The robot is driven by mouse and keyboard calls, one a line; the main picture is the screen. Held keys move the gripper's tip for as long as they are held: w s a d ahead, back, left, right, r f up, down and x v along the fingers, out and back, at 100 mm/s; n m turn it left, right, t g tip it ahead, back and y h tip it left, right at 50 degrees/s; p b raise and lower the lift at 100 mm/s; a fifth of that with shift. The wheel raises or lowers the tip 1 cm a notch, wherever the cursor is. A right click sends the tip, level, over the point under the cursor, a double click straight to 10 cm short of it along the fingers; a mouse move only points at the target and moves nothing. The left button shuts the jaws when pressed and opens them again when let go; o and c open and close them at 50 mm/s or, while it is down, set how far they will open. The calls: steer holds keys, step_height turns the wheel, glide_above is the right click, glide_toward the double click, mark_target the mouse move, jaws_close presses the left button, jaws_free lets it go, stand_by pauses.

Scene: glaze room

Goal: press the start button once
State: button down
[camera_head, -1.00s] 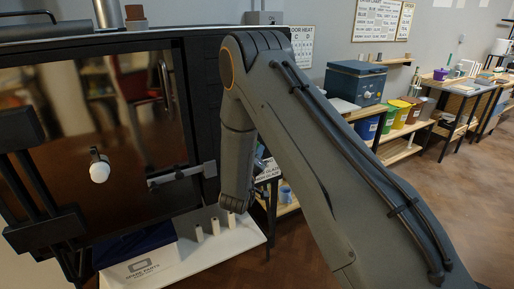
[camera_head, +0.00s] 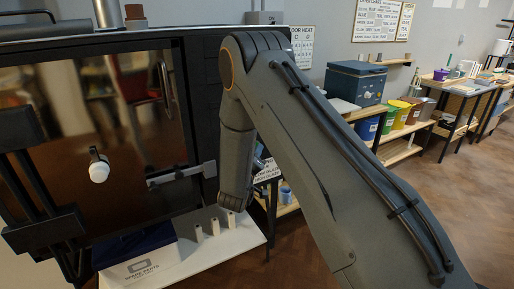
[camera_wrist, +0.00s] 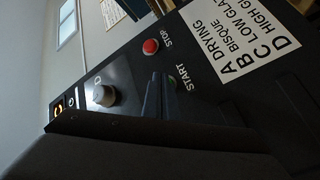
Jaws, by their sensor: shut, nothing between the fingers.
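In the wrist view, a dark control panel carries a green start button (camera_wrist: 172,82) beside the word START. The button is small and partly covered by my gripper (camera_wrist: 160,82). My gripper is shut and empty, with its fingertips right at the start button. I cannot tell whether they touch it. A red stop button (camera_wrist: 150,47) sits beside the word STOP, clear of the fingers. In the head view my arm hides the gripper and the panel.
A grey knob (camera_wrist: 104,95) and a small lit display (camera_wrist: 58,107) are on the same panel. A white label sheet (camera_wrist: 241,37) is beside the buttons. In the head view, a white shelf (camera_head: 235,236) with several small posts lies below the arm, near a spare parts box (camera_head: 138,262).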

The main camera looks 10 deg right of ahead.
steer(key=shift+s, duration=0.1)
stand_by(0.3)
steer(key=shift+s+d+p, duration=0.25)
steer(key=shift+s+p, duration=0.15)
steer(key=shift+s, duration=0.3)
steer(key=s, duration=0.1)
steer(key=s+d+p, duration=0.1)
steer(key=s, duration=0.1)
steer(key=s+p, duration=0.1)
steer(key=shift+s+d, duration=0.25)
steer(key=shift+s, duration=0.1)
stand_by(0.6)
